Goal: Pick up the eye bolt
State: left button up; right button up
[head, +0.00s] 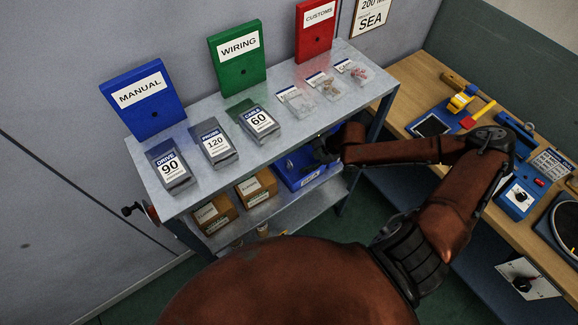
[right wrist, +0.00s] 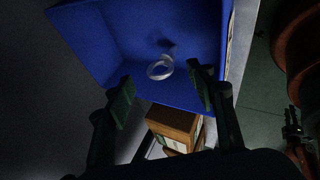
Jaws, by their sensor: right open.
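The eye bolt, a pale metal ring (right wrist: 160,68), lies inside a blue bin (right wrist: 110,40) in the right wrist view. A short dark part beside the ring is hard to make out. My right gripper (right wrist: 163,88) is open, with its two fingers apart at the bin's near side and the ring between and beyond them. Nothing is held. In the head view the right gripper (head: 325,147) reaches under the upper shelf at the blue bin (head: 291,174); the eye bolt is hidden there.
Cardboard boxes (head: 256,187) stand left of the bin on the lower shelf. The upper metal shelf (head: 262,158) carries labelled packs and bags and overhangs the bin. A wooden workbench (head: 412,107) with tools stands at the right. A box (right wrist: 175,125) sits close below the bin.

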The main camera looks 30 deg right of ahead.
aim_at(290, 166)
jog(key=x, duration=0.5)
jog(key=shift+s+a+r, duration=0.1)
jog(key=shift+a, duration=0.1)
grip_shut()
dwell(0.4)
jog(key=shift+r, duration=0.1)
